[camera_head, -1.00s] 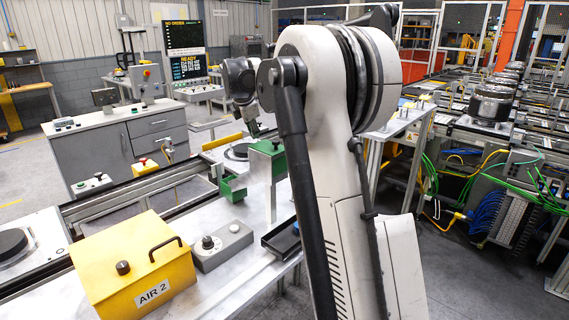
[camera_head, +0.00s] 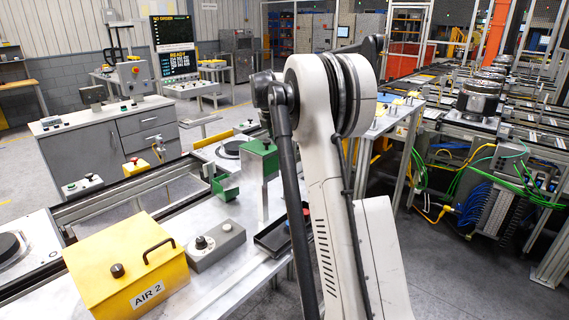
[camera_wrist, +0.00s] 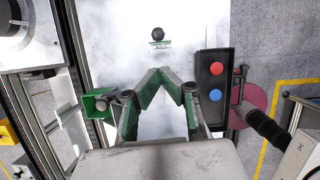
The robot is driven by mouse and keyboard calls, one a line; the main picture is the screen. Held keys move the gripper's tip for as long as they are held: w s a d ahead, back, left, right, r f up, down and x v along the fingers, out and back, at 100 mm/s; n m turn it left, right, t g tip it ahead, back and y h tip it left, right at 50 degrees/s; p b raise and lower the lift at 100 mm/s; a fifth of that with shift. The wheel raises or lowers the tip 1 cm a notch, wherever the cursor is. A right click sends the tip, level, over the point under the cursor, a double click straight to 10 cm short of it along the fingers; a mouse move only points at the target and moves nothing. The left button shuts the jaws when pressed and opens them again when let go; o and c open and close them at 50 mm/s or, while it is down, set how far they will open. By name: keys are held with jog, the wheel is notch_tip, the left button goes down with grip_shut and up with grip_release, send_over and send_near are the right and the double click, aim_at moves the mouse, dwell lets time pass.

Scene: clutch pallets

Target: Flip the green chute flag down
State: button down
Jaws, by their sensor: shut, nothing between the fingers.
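In the head view, a green-topped white post (camera_head: 262,150) stands on the metal bench, with a small green open box (camera_head: 225,187) at its left. I cannot make out a separate flag; my arm partly covers this area. The wrist view shows a green open box (camera_wrist: 98,102) left of my gripper (camera_wrist: 163,75). The fingers are shut, tips together and empty, above the pale bench top. Green shows along the fingers; I cannot tell whether it is their own surface. In the head view my gripper is hidden behind my arm.
A yellow AIR 2 box (camera_head: 130,265) and a grey control box (camera_head: 216,246) stand on the bench. A black tray (camera_wrist: 213,115) with a red and a blue round piece lies to the right in the wrist view. A black knob (camera_wrist: 157,34) stands ahead.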

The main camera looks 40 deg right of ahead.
jog(key=p, duration=0.2)
send_over(288, 177)
jog(key=a, duration=0.2)
notch_tip(288, 177, down, 10)
jog(key=shift+s+r, duration=0.15)
jog(key=shift+r, duration=0.1)
jog(key=shift+d+b, duration=0.15)
jog(key=shift+b, duration=0.15)
